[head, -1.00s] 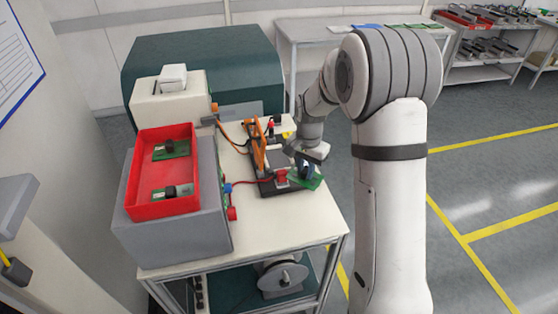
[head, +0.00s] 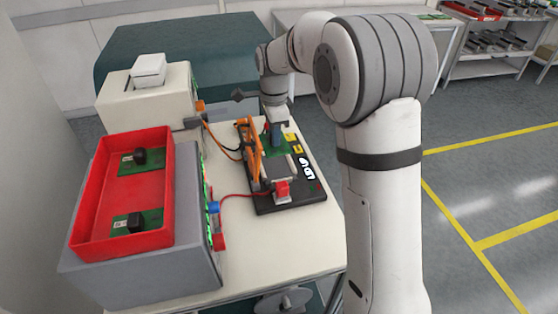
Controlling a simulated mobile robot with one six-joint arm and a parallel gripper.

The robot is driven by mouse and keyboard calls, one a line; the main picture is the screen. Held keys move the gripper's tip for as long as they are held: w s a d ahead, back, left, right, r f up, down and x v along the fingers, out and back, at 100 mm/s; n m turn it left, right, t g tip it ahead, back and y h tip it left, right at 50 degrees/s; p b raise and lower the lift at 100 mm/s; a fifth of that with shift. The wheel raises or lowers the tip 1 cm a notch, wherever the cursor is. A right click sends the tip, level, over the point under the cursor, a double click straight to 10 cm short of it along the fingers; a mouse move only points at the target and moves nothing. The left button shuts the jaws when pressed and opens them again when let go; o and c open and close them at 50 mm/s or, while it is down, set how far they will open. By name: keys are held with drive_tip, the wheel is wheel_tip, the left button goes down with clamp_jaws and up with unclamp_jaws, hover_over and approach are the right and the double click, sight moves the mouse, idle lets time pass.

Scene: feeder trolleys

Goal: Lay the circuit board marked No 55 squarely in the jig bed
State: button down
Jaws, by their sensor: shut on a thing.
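My gripper (head: 276,136) is shut on a green circuit board (head: 283,147). It holds the board flat over the back part of the jig, beside an orange frame. Any number on this board is too small to read. The jig has a black base (head: 302,195) and a grey bed (head: 282,170) that shows in front of the board. I cannot tell whether the board touches the jig.
The orange frame (head: 249,146) stands along the jig's left side, and a red block (head: 281,190) sits at its front. A red tray (head: 84,205) on a grey box (head: 190,259) holds two green boards. The white tabletop (head: 270,236) is clear in front of the jig.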

sight(276, 166)
drive_tip(key=f, duration=0.8)
drive_tip(key=shift+d+f+p, duration=0.2)
drive_tip(key=shift+f+p, duration=0.05)
drive_tip(key=shift+p, duration=0.1)
drive_tip(key=shift+f, duration=0.25)
drive_tip(key=c, duration=1.3)
unclamp_jaws()
drive_tip(key=shift+r, duration=0.1)
